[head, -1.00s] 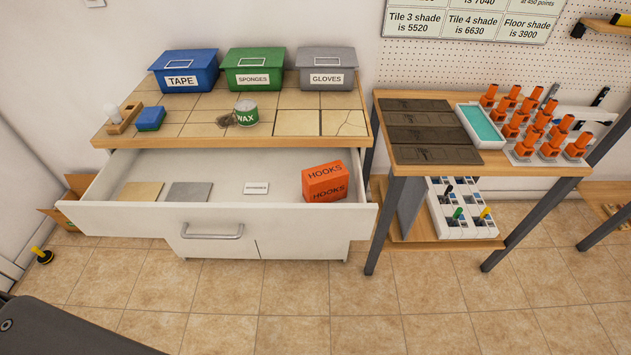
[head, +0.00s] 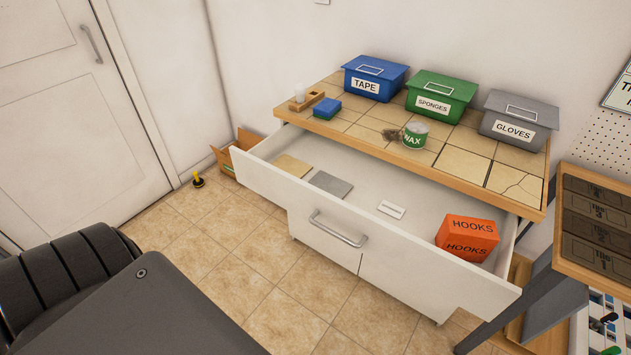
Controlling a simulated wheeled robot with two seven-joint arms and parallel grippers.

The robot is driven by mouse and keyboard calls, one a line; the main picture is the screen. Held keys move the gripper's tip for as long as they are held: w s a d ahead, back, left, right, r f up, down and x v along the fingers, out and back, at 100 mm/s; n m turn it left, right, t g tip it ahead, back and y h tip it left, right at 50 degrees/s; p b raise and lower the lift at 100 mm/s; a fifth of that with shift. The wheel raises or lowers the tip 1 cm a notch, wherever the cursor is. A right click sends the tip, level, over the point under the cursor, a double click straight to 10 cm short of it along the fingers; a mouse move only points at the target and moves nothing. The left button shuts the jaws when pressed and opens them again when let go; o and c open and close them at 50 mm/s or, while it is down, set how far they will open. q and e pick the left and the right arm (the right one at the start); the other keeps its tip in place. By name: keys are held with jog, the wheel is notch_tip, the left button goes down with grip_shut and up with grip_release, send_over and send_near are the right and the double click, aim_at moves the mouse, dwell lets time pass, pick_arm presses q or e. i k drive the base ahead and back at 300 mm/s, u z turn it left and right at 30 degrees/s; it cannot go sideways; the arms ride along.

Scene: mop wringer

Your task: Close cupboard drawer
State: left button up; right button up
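The white cupboard drawer (head: 350,218) stands pulled out below the tiled wooden top in the head view. Inside it lie a tan tile (head: 292,165), a grey tile (head: 330,184), a small white labelled piece (head: 391,209) and an orange HOOKS box (head: 467,238). A dark part of my own body fills the lower left. Neither gripper is in view.
Blue TAPE (head: 374,78), green SPONGES (head: 440,96) and grey GLOVES (head: 519,118) bins stand on the top, with a WAX tin (head: 415,135). A workbench (head: 598,225) is close on the right. An open cardboard box (head: 236,151) sits left of the cupboard.

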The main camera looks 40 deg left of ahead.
aim_at(406, 246)
jog(key=u, duration=0.35)
jog(key=k, duration=1.3)
jog(key=z, duration=0.1)
jog(key=i, duration=0.35)
jog(key=u, duration=0.8)
jog(key=i, duration=1.3)
jog(key=z, duration=0.4)
